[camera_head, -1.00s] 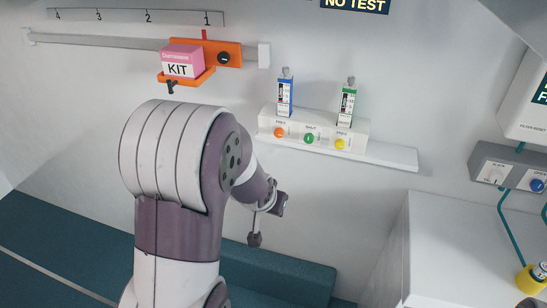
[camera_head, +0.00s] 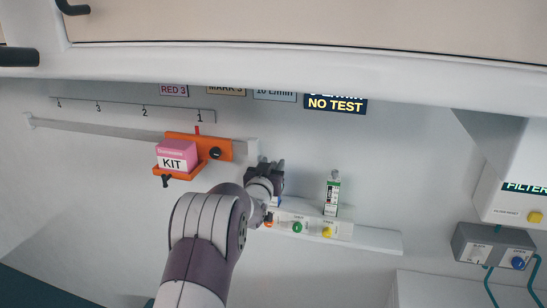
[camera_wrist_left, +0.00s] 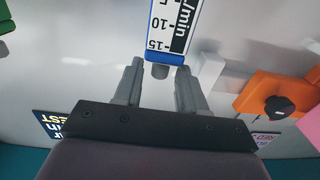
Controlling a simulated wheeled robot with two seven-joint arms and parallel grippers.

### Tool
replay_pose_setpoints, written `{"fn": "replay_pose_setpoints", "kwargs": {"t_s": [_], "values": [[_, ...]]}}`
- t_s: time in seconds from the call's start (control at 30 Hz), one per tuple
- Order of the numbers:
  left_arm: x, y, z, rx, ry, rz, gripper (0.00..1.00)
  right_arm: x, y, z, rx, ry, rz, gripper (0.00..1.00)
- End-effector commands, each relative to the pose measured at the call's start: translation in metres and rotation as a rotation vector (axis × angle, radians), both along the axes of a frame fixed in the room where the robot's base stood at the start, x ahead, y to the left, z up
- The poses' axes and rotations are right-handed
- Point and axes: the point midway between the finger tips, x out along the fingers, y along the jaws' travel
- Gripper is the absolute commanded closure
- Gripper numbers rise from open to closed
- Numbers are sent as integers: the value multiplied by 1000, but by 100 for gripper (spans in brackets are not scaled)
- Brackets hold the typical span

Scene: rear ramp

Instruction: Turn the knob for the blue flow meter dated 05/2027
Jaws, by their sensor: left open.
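The blue flow meter (camera_wrist_left: 172,28) shows upside down in the left wrist view, with a scale and a blue end. A short grey knob (camera_wrist_left: 160,71) sticks out of that end. My left gripper (camera_wrist_left: 159,66) is open, with one finger on each side of the knob; I cannot tell whether they touch it. In the head view my left gripper (camera_head: 270,172) covers most of the blue meter, leaving a bit of blue (camera_head: 276,202) below. A green flow meter (camera_head: 333,195) stands to its right. No 05/2027 date is readable. My right gripper is not in view.
The white base (camera_head: 315,228) carries a green knob (camera_head: 297,227), a yellow knob (camera_head: 327,232) and a partly hidden orange one. An orange bracket with a pink KIT box (camera_head: 176,157) hangs left. A grey box (camera_head: 490,245) is at right.

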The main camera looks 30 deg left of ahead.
Motion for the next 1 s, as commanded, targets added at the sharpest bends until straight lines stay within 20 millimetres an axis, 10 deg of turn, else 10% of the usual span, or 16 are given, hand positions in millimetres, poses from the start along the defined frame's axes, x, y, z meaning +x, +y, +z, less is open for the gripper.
{"fn": "replay_pose_setpoints", "kwargs": {"t_s": [0.47,0.6,1.0], "values": [[19,5,0,0,0,0,59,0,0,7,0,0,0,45],[19,5,0,0,0,0,100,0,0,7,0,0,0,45],[19,4,-4,1,-2,59,100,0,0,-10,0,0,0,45]]}}
